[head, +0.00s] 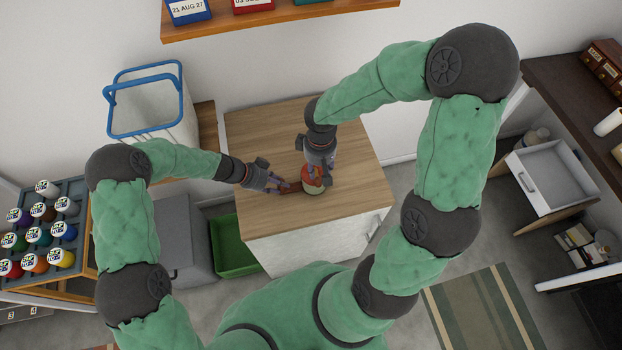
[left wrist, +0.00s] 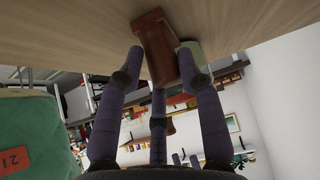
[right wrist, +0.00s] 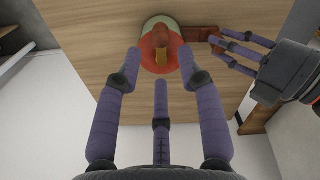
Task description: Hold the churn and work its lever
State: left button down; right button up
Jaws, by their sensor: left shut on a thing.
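The churn (head: 313,186) stands on the wooden cabinet top. From above, in the right wrist view, the churn (right wrist: 161,46) shows a round red rim, a reddish-brown middle and a pale green edge. A brown wooden part (right wrist: 199,33) juts from its side toward my left gripper (head: 283,187). In the left wrist view my left gripper (left wrist: 157,65) is shut on this brown part (left wrist: 155,45), with the pale green body (left wrist: 192,50) partly hidden behind. My right gripper (right wrist: 160,68) is open over the churn, its fingertips apart at the near rim. I cannot tell whether they touch it.
The wooden cabinet top (head: 265,135) is otherwise clear. A blue-rimmed basket (head: 148,105) stands at the back left, and a rack of paint pots (head: 45,225) is at the far left. A shelf (head: 290,14) hangs above the back. An open drawer (head: 545,175) is at the right.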

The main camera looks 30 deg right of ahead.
aim_at(319, 180)
jog(key=shift+f, duration=3.25)
jog(key=shift+c, duration=0.2)
grip_shut()
